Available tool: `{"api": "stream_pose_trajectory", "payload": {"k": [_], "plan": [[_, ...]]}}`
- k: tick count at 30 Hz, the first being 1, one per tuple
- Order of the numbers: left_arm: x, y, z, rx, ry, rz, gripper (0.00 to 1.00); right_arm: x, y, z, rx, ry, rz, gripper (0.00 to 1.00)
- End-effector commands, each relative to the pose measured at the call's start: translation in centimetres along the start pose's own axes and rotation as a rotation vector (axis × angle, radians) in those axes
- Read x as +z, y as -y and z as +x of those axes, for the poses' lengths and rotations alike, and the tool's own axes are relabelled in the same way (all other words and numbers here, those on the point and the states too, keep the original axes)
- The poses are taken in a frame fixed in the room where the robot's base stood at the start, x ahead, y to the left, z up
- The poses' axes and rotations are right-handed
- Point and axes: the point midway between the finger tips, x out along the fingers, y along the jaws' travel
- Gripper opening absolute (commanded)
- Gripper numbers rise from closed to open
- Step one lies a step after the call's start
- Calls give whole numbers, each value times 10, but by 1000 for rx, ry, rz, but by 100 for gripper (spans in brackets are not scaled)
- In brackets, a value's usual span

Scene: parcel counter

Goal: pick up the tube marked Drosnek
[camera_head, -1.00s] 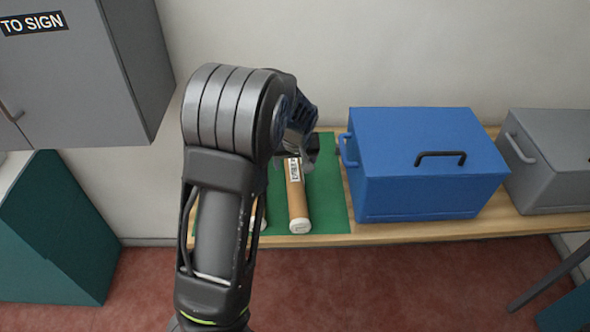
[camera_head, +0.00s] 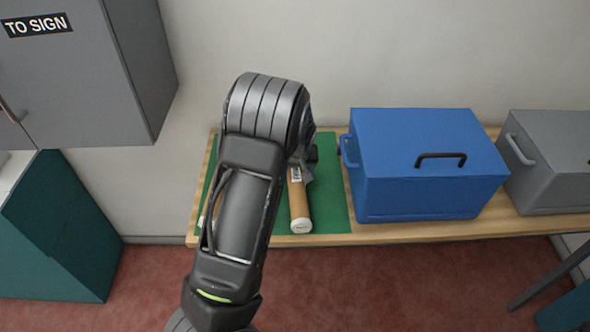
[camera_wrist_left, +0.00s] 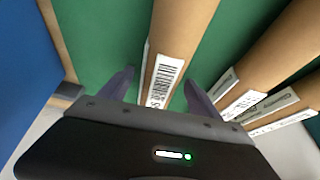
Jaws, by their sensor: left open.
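A brown cardboard tube (camera_head: 300,205) with a white end cap lies on the green mat (camera_head: 333,190), its near end toward the front edge. In the left wrist view the same tube (camera_wrist_left: 184,30) runs between the two fingers, and its white label (camera_wrist_left: 163,80) faces me; I cannot read its name surely. My left gripper (camera_head: 308,168) is open over the tube, and in the left wrist view the gripper (camera_wrist_left: 160,90) has a finger on either side of it. Whether the fingers touch it is unclear. My right gripper is out of view.
More labelled tubes (camera_wrist_left: 245,65) lie to the right in the left wrist view; my arm mostly hides them in the head view. A blue box (camera_head: 425,170) stands close right of the mat, a grey box (camera_head: 550,165) beyond. A grey cabinet (camera_head: 85,80) hangs left.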

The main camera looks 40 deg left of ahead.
Motion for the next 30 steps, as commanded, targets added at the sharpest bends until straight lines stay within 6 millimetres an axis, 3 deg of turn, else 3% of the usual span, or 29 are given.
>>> {"api": "stream_pose_trajectory", "payload": {"k": [17,30], "plan": [[0,0,1,1,-1,0,73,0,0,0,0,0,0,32],[0,0,1,0,-1,0,38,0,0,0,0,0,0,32]]}}
